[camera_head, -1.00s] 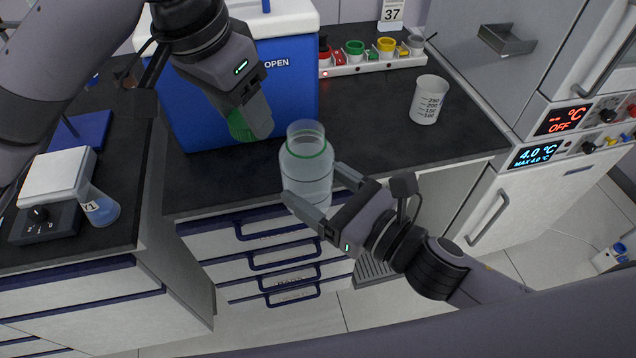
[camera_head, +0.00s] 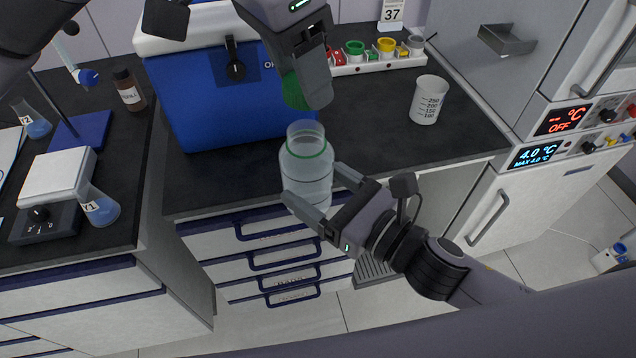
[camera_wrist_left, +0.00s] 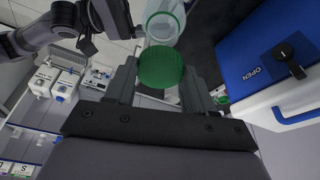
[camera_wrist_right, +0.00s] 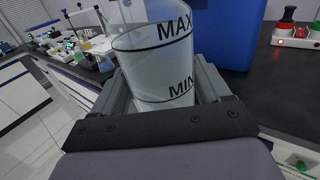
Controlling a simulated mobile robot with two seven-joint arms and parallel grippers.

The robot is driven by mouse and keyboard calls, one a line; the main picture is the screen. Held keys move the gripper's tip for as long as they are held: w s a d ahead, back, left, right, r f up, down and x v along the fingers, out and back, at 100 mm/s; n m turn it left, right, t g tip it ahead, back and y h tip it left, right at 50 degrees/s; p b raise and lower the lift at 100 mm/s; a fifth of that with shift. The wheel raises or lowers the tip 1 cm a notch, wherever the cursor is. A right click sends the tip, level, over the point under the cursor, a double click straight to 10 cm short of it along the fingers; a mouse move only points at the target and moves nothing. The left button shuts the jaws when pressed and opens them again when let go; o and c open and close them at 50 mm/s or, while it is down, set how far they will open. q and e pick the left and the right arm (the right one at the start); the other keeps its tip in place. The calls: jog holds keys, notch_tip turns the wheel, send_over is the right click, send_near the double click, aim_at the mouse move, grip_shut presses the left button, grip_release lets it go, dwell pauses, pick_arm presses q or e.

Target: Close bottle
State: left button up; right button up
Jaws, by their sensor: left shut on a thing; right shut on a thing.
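A clear bottle (camera_head: 306,165) with a green ring at its neck stands upright and uncapped in the head view. My right gripper (camera_head: 310,205) is shut around its body; the right wrist view shows the bottle (camera_wrist_right: 160,65) with MAX and MIN marks between the fingers. My left gripper (camera_head: 312,95) is shut on a green cap (camera_head: 293,92), held above the bottle mouth and apart from it. In the left wrist view the cap (camera_wrist_left: 161,68) sits between the fingers, with the bottle (camera_wrist_left: 163,22) beyond it.
A blue cooler box (camera_head: 215,105) stands on the counter behind the bottle. A beaker (camera_head: 428,100) is to the right, and a rack with coloured caps (camera_head: 375,62) is at the back. A flask (camera_head: 98,207) stands on the left counter.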

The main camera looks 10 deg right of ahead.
aim_at(305, 132)
pick_arm(q)
jog(key=shift+f, duration=1.9)
pick_arm(e)
jog(key=shift+r, duration=0.15)
pick_arm(q)
jog(key=shift+s+a+r, duration=0.1)
jog(key=shift+a+r, duration=0.05)
jog(key=shift+r, duration=0.05)
jog(key=shift+f, duration=0.1)
jog(key=shift+f, duration=0.85)
jog(key=shift+f, duration=0.55)
